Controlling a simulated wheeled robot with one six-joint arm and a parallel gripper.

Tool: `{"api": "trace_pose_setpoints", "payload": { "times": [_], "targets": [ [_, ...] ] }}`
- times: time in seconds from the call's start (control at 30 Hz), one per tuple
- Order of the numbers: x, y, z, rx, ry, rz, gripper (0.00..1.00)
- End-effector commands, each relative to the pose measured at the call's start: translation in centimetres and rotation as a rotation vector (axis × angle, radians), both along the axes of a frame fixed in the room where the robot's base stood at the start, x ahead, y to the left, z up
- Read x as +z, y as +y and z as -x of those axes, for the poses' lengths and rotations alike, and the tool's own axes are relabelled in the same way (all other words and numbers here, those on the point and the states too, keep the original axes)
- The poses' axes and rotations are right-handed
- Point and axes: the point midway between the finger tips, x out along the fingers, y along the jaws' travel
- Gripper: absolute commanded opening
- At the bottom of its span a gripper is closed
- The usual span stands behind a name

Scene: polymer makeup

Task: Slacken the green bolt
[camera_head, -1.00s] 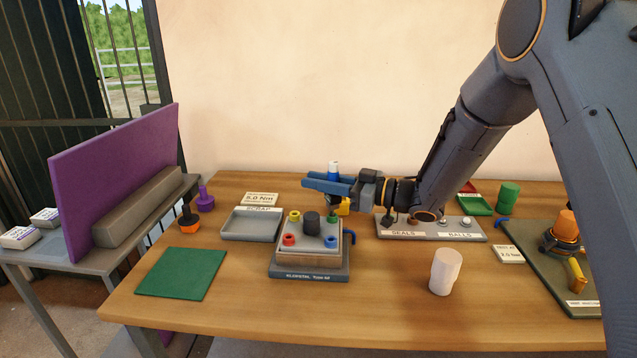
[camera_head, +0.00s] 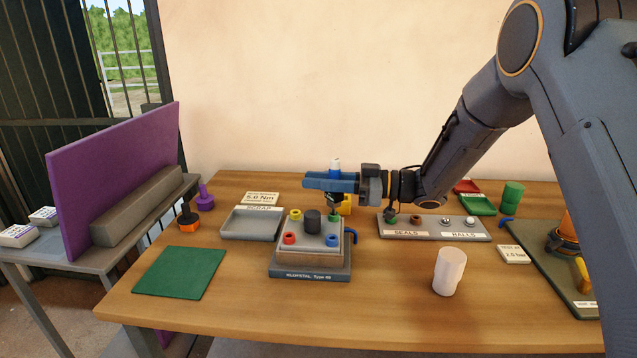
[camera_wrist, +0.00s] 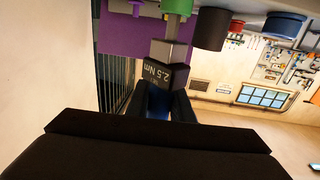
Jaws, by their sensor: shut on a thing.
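The pump block (camera_head: 310,273) stands on the table with a green bolt (camera_head: 333,218) at its back right corner. My gripper (camera_head: 332,183) is just above it, shut on a torque driver (camera_head: 336,165) with a white top and blue body. In the wrist view, my gripper (camera_wrist: 158,105) holds the driver's blue body (camera_wrist: 157,98), with the label "2.5 Nm" (camera_wrist: 156,73). The driver's grey shank reaches the green bolt (camera_wrist: 177,7) at the top edge. I cannot tell whether its tip is seated.
Yellow (camera_head: 295,214), red (camera_head: 289,238) and blue (camera_head: 331,240) bolts surround a dark knob (camera_head: 312,221) on the block. A scrap tray (camera_head: 251,236) is left, a seals and balls holder (camera_head: 434,236) right, a white cup (camera_head: 449,272) front right. The front table is mostly clear.

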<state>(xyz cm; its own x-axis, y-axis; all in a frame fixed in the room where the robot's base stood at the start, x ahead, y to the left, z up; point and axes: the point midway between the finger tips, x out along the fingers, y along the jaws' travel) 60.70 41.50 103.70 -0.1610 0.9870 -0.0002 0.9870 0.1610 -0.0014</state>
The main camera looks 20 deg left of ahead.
Motion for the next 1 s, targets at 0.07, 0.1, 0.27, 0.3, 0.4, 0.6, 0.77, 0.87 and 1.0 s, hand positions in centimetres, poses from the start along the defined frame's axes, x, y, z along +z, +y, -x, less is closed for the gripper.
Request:
{"api": "trace_pose_setpoints", "payload": {
  "times": [0.07, 0.1, 0.27, 0.3, 0.4, 0.6, 0.77, 0.87, 1.0],
  "targets": [
    [0.05, 0.01, 0.01, 0.006, -0.001, -0.001, 0.0],
    [0.07, 0.01, 0.02, 0.006, 0.0, -0.001, 0.0],
    [0.08, 0.01, 0.03, 0.006, 0.0, -0.001, 0.0],
    [0.08, 0.01, 0.03, 0.006, 0.0, -0.001, 0.0],
    [0.04, 0.01, 0.04, 0.017, -0.001, -0.002, 0.0],
    [0.03, -0.05, 0.28, 0.076, -0.001, -0.001, 0.24],
    [0.08, -0.05, 0.31, 0.073, -0.001, -0.001, 0.42],
    [0.06, -0.05, 0.3, 0.073, 0.0, -0.001, 0.42],
    [0.0, -0.14, 0.26, 0.072, 0.0, 0.0, 0.42]
  ]
}}
